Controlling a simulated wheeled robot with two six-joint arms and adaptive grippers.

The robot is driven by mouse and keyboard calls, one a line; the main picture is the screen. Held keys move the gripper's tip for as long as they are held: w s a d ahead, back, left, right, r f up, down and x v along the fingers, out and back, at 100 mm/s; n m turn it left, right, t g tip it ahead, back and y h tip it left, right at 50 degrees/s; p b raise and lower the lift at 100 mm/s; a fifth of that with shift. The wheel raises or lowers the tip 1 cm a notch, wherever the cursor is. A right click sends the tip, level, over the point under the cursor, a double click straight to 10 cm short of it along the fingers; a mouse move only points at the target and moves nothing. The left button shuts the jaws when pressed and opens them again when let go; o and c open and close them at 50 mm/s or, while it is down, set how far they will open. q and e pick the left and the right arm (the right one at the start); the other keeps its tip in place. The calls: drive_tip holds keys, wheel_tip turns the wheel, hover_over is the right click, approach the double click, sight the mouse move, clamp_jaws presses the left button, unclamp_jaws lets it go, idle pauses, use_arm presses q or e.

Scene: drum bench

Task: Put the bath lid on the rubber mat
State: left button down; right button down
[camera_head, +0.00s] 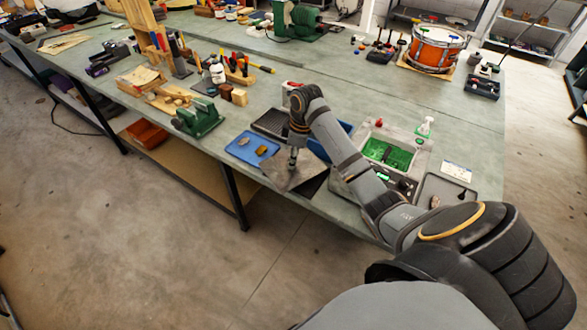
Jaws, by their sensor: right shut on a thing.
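The bath lid (283,179) is a flat grey plate. My right gripper (293,160) points down at its middle and is shut on it. The lid lies over or just above a dark mat (316,184), probably the rubber mat, near the front edge of the bench. Only the mat's right part shows; the lid hides the rest. I cannot tell whether the lid touches it. The bath (408,139) stands open to the right, with green inside. My left gripper is not in view.
A blue mat (240,148) with small brown pieces lies left of the lid, with a dark tray (270,122) behind. A green vise (198,118) stands farther left. A grey tray (460,190) lies at the right. An orange drum (433,50) stands at the back.

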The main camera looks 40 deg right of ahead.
wheel_tip(320, 180, down, 5)
drive_tip(key=shift+r+p, duration=0.2)
drive_tip(key=shift+p, duration=0.1)
drive_tip(key=shift+f, duration=0.2)
drive_tip(key=c, duration=1.1)
unclamp_jaws()
drive_tip(key=shift+f, duration=0.1)
